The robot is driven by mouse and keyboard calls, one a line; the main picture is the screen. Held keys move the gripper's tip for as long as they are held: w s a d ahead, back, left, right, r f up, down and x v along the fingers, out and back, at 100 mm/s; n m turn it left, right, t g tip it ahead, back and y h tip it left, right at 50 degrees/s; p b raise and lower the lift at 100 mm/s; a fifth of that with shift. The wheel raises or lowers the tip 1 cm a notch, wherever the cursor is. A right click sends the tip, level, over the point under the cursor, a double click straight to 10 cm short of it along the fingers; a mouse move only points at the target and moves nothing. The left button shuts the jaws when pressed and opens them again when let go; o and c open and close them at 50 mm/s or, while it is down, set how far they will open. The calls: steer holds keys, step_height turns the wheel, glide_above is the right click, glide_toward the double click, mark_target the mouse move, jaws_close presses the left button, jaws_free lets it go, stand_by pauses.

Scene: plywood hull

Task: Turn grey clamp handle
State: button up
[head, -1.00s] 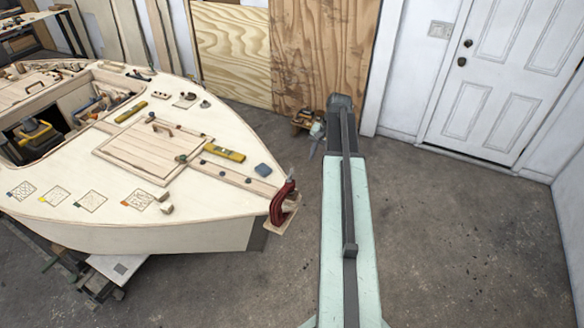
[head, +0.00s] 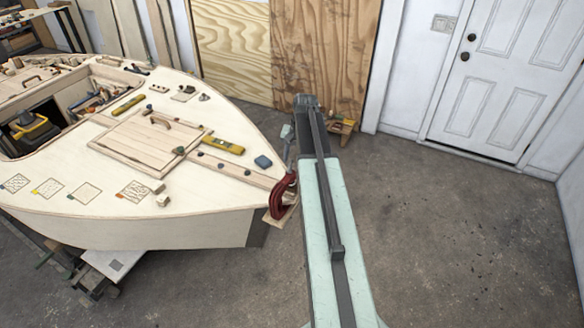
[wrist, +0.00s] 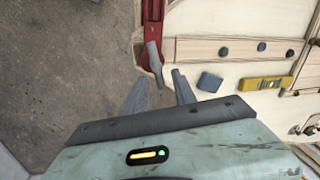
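A red C-clamp (head: 281,199) sits on the bow tip of the plywood hull. Its grey handle (wrist: 154,62) shows in the wrist view as a short bar hanging from the red clamp body (wrist: 152,28). My gripper (wrist: 159,77) is open, with one grey finger on each side of the handle's lower end in that view. I see a gap beside each finger and cannot tell how deep the handle lies between them. In the head view my gripper (head: 289,145) is just above the clamp, and the handle is hard to make out there.
The hull deck (head: 225,180) lies left of my arm, with a yellow level (head: 223,145), a blue block (head: 263,162) and a hatch (head: 150,140). A small wooden stool (head: 343,126) stands behind my arm. The concrete floor at right is clear, up to a white door.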

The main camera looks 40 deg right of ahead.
steer(key=shift+f, duration=0.25)
jaws_close()
steer(key=shift+m, duration=0.3)
steer(key=m, duration=0.2)
steer(key=s+m+h, duration=0.1)
steer(key=m, duration=0.2)
steer(key=shift+d+t, duration=0.15)
steer(key=shift+t, duration=0.15)
steer(key=m, duration=0.3)
steer(key=s+m+h, duration=0.1)
steer(key=m, duration=0.2)
steer(key=shift+s+m, duration=0.1)
steer(key=shift+m, duration=0.3)
steer(key=m, duration=0.1)
steer(key=m+h, duration=0.1)
steer(key=m, duration=0.1)
steer(key=a+m, duration=0.1)
steer(key=m, duration=0.1)
steer(key=shift+s, duration=0.3)
steer(key=m, duration=0.2)
steer(key=m+g, duration=0.1)
steer(key=m, duration=0.1)
steer(key=a+m+h, duration=0.1)
steer(key=m, duration=0.2)
steer(key=shift+s+g, duration=0.2)
steer(key=shift+g, duration=0.1)
